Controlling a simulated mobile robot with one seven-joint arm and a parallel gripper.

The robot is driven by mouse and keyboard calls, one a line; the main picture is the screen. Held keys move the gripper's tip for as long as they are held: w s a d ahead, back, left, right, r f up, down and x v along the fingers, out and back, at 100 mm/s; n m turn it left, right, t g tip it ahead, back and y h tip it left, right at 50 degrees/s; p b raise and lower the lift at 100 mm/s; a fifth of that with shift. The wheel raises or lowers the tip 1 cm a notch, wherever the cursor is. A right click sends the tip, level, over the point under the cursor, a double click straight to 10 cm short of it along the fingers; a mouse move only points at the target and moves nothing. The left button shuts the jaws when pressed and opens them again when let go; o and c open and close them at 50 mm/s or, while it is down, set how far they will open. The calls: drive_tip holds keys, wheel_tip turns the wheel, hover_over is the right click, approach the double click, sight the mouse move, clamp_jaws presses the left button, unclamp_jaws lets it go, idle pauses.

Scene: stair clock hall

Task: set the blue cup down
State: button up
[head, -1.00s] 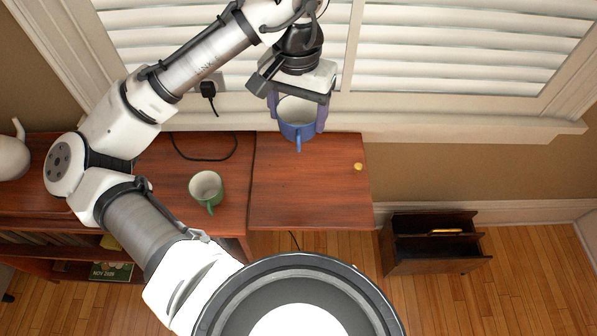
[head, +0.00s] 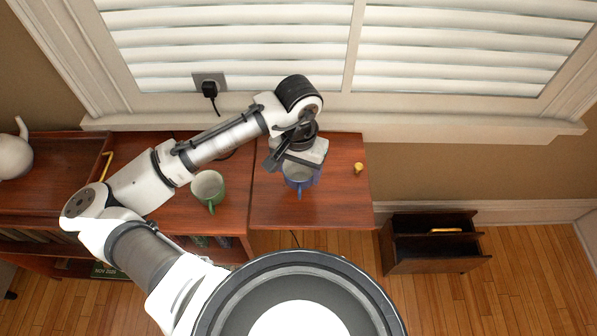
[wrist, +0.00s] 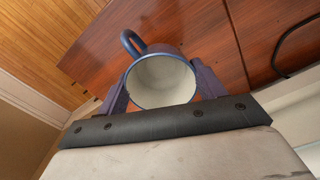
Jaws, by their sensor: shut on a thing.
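The blue cup (head: 299,179) is upright with a pale inside, over the right section of the wooden cabinet top (head: 280,212). My gripper (head: 301,176) is shut on the cup, with a finger on each side of it. The wrist view also shows the cup (wrist: 160,80) between the purple fingers (wrist: 162,92), its handle pointing away from my wrist. The cup is low over the wood, but I cannot tell whether its base touches, because its underside is hidden.
A green cup (head: 208,187) stands to the left on the cabinet. A small yellow knob-like thing (head: 359,168) is at the right edge. A dark wooden box (head: 432,245) sits on the floor at right. Bare wood lies in front of the blue cup.

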sight(300, 179)
drive_tip(key=shift+f, duration=1.2)
drive_tip(key=shift+f, duration=0.1)
drive_tip(key=shift+f, duration=0.15)
drive_tip(key=o, duration=1.1)
